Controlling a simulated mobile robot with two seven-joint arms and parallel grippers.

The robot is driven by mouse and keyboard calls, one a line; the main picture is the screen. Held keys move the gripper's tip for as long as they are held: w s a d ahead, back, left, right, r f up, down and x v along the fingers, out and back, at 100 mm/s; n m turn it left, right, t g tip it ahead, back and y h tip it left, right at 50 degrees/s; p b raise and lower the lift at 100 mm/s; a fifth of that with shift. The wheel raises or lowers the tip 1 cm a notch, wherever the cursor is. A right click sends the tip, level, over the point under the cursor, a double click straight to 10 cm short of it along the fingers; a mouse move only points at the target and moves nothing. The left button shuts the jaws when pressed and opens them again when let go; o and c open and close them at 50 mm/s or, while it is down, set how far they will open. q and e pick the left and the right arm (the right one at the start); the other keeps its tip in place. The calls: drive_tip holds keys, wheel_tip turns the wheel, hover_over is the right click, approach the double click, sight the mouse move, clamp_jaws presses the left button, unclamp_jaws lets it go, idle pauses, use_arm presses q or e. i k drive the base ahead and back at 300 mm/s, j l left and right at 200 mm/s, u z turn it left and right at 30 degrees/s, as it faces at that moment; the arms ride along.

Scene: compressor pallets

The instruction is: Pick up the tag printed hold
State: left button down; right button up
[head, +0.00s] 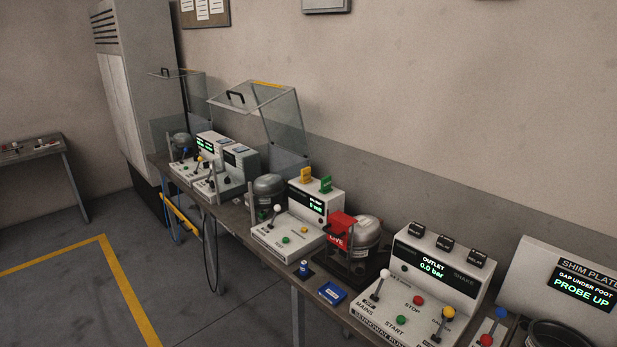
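A yellow tag (306,174) and a green tag (326,184) stand upright on top of a white control box near the middle of the bench. Their print is too small to read, so I cannot tell which one says hold. Neither of my grippers is in view.
The long bench (235,219) carries several control boxes with levers and buttons. A box reading OUTLET 0.0 bar (432,262) stands at right, near a blue tray (332,293). Clear guards (265,110) stand at the back left. Floor is open at left.

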sight(306, 172)
drive_tip(key=i+j, duration=0.4)
drive_tip(key=i+j+z, duration=0.15)
drive_tip(key=i+j, duration=0.65)
drive_tip(key=i+j+z, duration=0.15)
drive_tip(key=i+j, duration=0.2)
drive_tip(key=j, duration=0.2)
drive_tip(key=i+j, duration=0.35)
drive_tip(key=j, duration=0.15)
drive_tip(key=z, duration=0.05)
